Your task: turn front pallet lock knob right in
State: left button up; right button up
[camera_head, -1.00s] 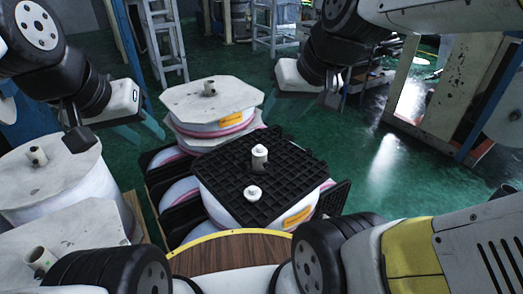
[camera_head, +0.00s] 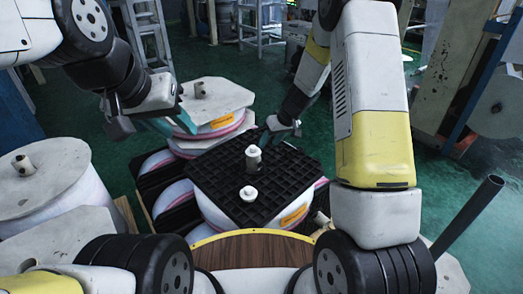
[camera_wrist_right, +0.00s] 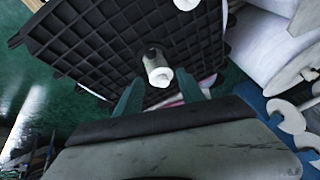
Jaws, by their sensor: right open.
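A black grid pallet (camera_head: 217,179) lies on top of a white spool stack in front of me. Two white knobs stand on it: a back one on a short post (camera_head: 253,158) and a front one (camera_head: 248,194). My right gripper (camera_head: 274,135) is at the pallet's far edge, behind the back knob. In the right wrist view its teal fingers (camera_wrist_right: 160,98) are spread, with a white-capped post (camera_wrist_right: 158,73) beyond and between the tips; contact is not visible. A second white knob (camera_wrist_right: 186,4) is at that view's top edge. My left gripper (camera_head: 172,122) is open and empty beside the rear spool.
A rear spool stack (camera_head: 220,97) with a pale octagonal top stands behind the pallet. White spools (camera_head: 45,185) stand at left. A curved wooden surface with yellow edging (camera_head: 255,250) lies in front. A ladder (camera_head: 150,40) stands behind. Green floor is open at right rear.

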send_near(263, 164)
jog(key=a+f, duration=0.1)
jog(key=f, duration=0.1)
jog(key=shift+n, duration=0.3)
jog(key=x, duration=0.7)
jog(key=shift+w, duration=0.25)
grip_shut()
